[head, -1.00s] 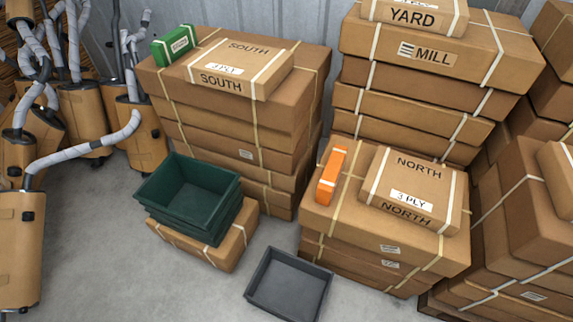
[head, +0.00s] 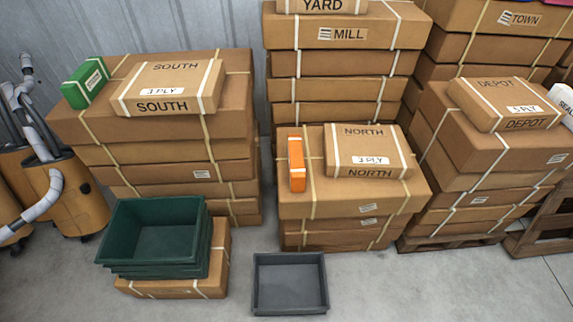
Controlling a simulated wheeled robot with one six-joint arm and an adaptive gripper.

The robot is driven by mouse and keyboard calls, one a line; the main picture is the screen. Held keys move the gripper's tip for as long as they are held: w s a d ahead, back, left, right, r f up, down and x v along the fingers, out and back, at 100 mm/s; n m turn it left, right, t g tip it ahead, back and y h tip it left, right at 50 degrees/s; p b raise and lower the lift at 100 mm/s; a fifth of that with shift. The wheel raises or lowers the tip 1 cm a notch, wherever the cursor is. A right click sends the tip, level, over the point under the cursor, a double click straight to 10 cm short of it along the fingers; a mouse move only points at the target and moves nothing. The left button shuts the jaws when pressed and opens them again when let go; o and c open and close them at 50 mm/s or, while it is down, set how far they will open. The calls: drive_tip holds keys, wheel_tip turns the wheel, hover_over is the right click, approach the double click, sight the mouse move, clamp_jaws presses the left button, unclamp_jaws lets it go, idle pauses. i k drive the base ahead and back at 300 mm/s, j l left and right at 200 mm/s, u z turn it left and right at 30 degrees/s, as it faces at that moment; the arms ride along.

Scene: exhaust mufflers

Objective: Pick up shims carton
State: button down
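No label reading "shims" is legible, so I cannot tell which carton it is. A small green carton (head: 85,82) with a white label too small to read lies on the left stack, beside the SOUTH box (head: 168,88). A small orange carton (head: 296,164) stands on the middle stack, left of the NORTH box (head: 368,151); no label on it can be read. A white carton (head: 562,104), its lettering beginning "SEAL", is cut off by the right edge, beside the DEPOT box (head: 505,104). My gripper is not in view.
A green bin stack (head: 158,230) sits on a low box in front of the left stack. An empty grey tray (head: 290,284) lies on the floor. Mufflers (head: 60,190) stand at the left. A wooden pallet (head: 455,242) is at the right. The front right floor is clear.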

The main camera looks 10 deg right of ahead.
sight(297, 170)
drive_tip(key=i+j+z, duration=0.25)
drive_tip(key=i+j, duration=0.55)
drive_tip(key=i+l, duration=0.05)
drive_tip(key=i, duration=0.05)
